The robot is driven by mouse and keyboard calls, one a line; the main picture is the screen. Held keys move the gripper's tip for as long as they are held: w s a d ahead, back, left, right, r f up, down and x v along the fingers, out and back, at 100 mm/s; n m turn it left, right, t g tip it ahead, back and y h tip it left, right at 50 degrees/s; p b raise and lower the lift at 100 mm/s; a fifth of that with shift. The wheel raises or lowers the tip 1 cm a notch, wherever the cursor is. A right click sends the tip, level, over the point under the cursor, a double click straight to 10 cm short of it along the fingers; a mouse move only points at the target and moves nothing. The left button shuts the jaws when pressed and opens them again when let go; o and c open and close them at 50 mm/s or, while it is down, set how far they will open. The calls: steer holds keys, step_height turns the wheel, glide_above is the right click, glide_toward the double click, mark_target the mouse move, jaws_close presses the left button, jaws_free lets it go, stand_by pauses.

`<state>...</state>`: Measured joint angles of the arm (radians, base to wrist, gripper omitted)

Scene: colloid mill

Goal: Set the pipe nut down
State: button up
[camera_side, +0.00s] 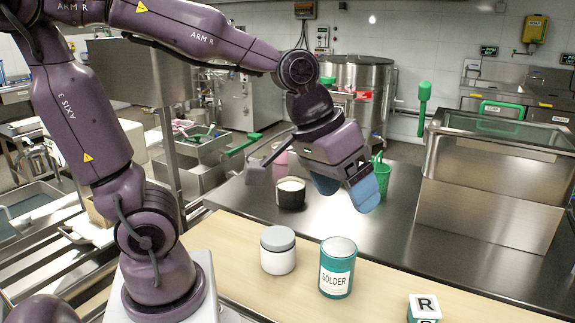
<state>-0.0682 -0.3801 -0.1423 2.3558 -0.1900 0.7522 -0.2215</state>
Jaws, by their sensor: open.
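My gripper (345,190) is tilted downward with its blue fingers spread apart and nothing visible between them. It hangs in the air above the steel worktop, behind the solder can in the picture. I cannot make out a pipe nut anywhere in this view. It may be hidden or too small to tell.
A white jar with a grey lid (278,257), a teal solder can (337,270) and an R block (424,308) stand on the wooden board (400,292). A dark cup (290,194), pink bottle (280,160) and green basket (381,180) stand behind. A steel tank (490,190) is right.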

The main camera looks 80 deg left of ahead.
steer(key=s+a+r+m+t+y, duration=0.1)
steer(key=s+a+r+m, duration=0.1)
steer(key=s, duration=0.5)
steer(key=shift+a+m, duration=0.5)
steer(key=shift+a, duration=0.55)
steer(key=shift+s+r, duration=0.1)
